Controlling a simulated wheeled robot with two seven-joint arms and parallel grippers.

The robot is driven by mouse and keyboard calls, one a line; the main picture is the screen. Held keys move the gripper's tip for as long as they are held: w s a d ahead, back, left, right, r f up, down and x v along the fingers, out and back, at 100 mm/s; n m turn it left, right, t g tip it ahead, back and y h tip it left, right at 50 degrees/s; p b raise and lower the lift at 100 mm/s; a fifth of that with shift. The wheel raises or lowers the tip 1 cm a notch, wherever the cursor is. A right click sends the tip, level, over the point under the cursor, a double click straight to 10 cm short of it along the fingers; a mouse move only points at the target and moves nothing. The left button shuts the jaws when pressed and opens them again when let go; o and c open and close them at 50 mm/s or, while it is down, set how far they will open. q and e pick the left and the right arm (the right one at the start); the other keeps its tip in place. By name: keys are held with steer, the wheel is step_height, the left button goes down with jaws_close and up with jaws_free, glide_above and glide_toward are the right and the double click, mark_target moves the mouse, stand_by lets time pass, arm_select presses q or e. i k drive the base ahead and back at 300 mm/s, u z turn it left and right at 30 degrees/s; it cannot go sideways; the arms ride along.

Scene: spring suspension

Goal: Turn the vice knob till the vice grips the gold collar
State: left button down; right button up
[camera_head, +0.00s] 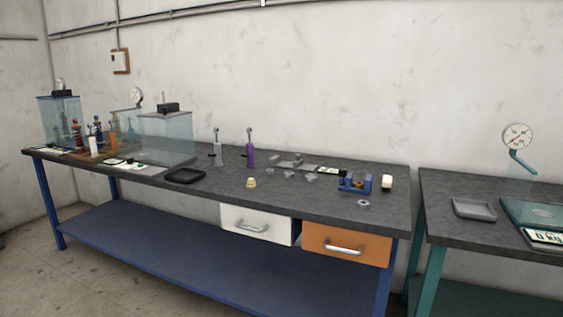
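The small blue vice (348,187) stands near the right end of the long dark-topped bench. A gold ring-shaped part, likely the gold collar (357,184), shows at the vice between its blue ends. It is too small to tell whether the jaws touch it. The vice knob is too small to make out for certain. Neither of my grippers is in view.
A small beige stepped piece (251,183) and a black tray (186,176) are further left. A gap separates the green-legged table (450,225).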

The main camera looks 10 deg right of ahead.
mark_target(342, 171)
steer(key=u, duration=0.55)
steer(key=i, duration=1.5)
steer(key=z, duration=0.9)
